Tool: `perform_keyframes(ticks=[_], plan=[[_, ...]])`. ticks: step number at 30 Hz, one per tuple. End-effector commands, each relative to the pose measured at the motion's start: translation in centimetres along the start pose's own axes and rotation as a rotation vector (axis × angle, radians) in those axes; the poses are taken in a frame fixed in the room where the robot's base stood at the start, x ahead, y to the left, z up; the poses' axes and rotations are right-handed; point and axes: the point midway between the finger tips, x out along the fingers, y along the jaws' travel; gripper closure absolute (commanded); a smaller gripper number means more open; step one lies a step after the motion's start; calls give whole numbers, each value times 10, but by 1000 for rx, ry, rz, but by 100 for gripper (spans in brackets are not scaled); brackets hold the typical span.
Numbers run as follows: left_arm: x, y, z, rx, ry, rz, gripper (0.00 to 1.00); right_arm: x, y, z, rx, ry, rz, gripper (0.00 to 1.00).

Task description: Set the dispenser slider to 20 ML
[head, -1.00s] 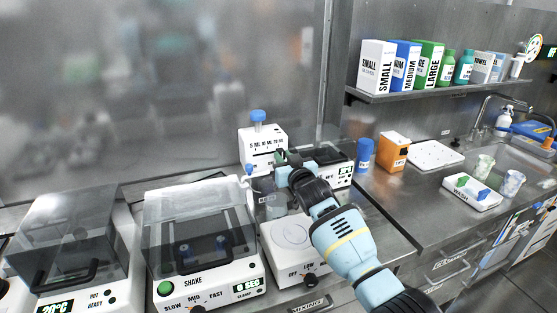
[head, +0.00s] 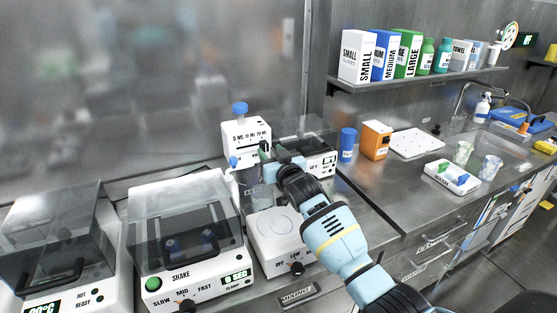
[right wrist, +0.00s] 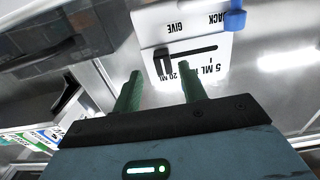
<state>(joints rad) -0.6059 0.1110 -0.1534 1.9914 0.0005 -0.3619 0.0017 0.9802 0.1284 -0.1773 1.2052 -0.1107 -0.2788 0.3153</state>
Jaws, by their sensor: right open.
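The dispenser (head: 247,132) is a white box with a blue top knob, marked 5 ML, 10 ML and 20 ML. In the right wrist view its face (right wrist: 180,22) appears upside down, with a dark slot. A black slider handle (right wrist: 159,66) appears at the left end of that slot, beside the 20 ML mark. My right gripper (head: 266,153) is at the right side of the dispenser's front. Its two green fingers (right wrist: 160,76) are open, with the handle showing between their tips; contact cannot be told. My left gripper is not in view.
A clear vessel (head: 262,193) stands below the dispenser. A white mixer (head: 284,246) is under my right arm, and a lidded shaker (head: 185,280) is to its left. A blue bottle (head: 347,146) and an orange box (head: 376,140) stand to the right.

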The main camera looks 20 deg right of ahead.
Motion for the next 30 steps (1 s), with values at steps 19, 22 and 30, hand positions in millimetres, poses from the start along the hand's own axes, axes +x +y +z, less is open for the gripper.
perform_keyframes(ticks=[19, 22, 30], plan=[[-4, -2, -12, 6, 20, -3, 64, -57, 1, -1, -1, 0, 2, 58], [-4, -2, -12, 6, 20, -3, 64, -57, 1, 0, -1, 0, 2, 58], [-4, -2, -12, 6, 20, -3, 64, -56, 1, 0, -1, 0, 2, 58]])
